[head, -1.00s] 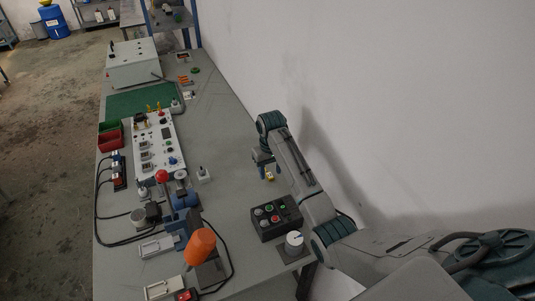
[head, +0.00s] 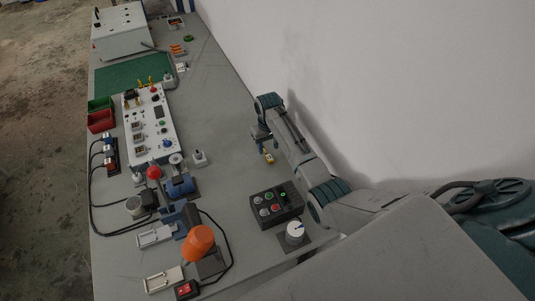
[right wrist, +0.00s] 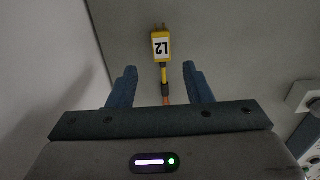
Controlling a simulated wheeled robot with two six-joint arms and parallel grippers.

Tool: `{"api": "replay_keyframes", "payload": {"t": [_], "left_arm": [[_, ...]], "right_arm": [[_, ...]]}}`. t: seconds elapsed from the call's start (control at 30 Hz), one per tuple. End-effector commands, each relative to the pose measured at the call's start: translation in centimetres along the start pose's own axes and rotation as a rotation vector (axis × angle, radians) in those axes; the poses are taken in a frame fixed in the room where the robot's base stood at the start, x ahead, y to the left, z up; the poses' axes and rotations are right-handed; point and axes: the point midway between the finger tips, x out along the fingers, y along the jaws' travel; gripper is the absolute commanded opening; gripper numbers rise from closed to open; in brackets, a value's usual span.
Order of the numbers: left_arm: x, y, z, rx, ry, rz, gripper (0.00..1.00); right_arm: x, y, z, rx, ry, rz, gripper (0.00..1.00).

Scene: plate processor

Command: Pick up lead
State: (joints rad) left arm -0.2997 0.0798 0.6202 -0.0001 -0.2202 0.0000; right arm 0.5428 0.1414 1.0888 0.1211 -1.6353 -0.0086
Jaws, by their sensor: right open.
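I cannot tell the height gap between fingers and lead. In the head view the lead (head: 269,158) shows as a small yellow piece beside my right gripper (head: 262,141). My left gripper is not in view.
A black button box (head: 276,204) and a white knob (head: 295,232) stand nearer on the bench (head: 225,110). A control panel (head: 151,122), an orange-topped device (head: 198,243) and red and green bins (head: 100,120) are to the left. The wall (head: 350,80) is close on the right.

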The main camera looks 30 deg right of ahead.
Motion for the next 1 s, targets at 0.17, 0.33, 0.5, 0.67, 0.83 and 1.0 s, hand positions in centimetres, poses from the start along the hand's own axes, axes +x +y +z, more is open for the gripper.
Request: {"api": "replay_keyframes", "payload": {"t": [0.17,0.33,0.5,0.67,0.83,1.0], "left_arm": [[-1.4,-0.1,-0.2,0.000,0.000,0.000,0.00],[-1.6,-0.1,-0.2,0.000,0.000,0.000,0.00],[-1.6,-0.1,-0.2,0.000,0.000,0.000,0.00],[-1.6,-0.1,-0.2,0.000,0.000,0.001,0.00],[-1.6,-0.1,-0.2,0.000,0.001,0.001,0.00],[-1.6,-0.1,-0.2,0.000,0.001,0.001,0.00]], "right_arm": [[2.0,-0.3,-0.1,0.001,-0.004,-0.001,0.45],[3.5,-0.3,-0.1,0.001,-0.002,0.000,0.45],[3.9,-0.2,-0.1,0.000,0.000,0.000,0.45],[3.8,-0.3,-0.1,0.000,0.000,0.000,0.34],[3.8,-0.3,-0.1,0.000,0.000,0.000,0.00],[3.8,-0.3,-0.1,0.000,0.000,0.000,0.00]]}}
